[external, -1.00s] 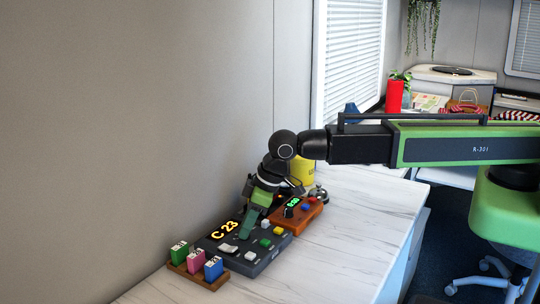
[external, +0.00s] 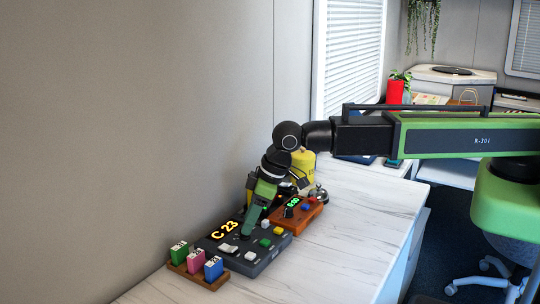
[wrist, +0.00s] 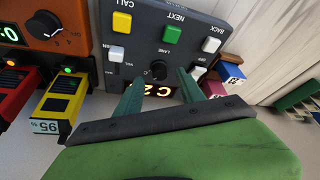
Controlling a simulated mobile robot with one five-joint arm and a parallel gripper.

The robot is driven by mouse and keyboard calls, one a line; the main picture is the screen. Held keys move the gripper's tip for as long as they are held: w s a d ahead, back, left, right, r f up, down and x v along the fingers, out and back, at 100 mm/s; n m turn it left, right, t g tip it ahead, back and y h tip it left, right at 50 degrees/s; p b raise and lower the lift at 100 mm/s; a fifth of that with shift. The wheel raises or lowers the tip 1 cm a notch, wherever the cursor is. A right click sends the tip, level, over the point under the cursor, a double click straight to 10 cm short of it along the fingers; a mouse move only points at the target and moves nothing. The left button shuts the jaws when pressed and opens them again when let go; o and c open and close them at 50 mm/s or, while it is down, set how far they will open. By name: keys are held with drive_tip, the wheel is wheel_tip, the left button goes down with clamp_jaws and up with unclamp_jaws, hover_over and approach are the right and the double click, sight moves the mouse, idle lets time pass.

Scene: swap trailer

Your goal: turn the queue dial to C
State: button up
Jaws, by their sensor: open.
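The dark queue console (external: 258,259) lies on the white counter, its display (external: 224,230) reading C 23. In the wrist view its black dial (wrist: 156,70), under the word LANE, sits in the lower middle of the panel, with a yellow, a green and a white button around it. My gripper (wrist: 161,82) is open, its two green fingers apart on either side of the dial's near side, holding nothing. In the external view my gripper (external: 248,229) points down over the console and hides the dial. I cannot tell whether the fingers touch it.
An orange box (external: 296,213) with a green readout stands beside the console. A wooden rack (external: 182,269) with green, pink and blue tickets stands at its near end. A yellow canister (external: 303,163) and a bell (external: 319,194) are behind. The counter's right side is clear.

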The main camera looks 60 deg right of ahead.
drive_tip(key=p+v, duration=1.2)
drive_tip(key=v, duration=0.3)
drive_tip(key=shift+p, duration=0.3)
drive_tip(key=shift+d+f, duration=0.1)
drive_tip(key=w+a+f+n+b, duration=0.1)
drive_tip(key=w+f+b, duration=0.1)
drive_tip(key=f+b, duration=0.3)
drive_tip(key=w+a+f+n+b, duration=0.1)
drive_tip(key=w+f+b, duration=0.1)
drive_tip(key=f+b, duration=0.3)
drive_tip(key=w+a+f+n+y+b, duration=0.1)
drive_tip(key=w+f+b, duration=0.1)
drive_tip(key=f+b, duration=0.4)
drive_tip(key=shift+f+g, duration=0.1)
drive_tip(key=shift+g, duration=0.2)
clamp_jaws()
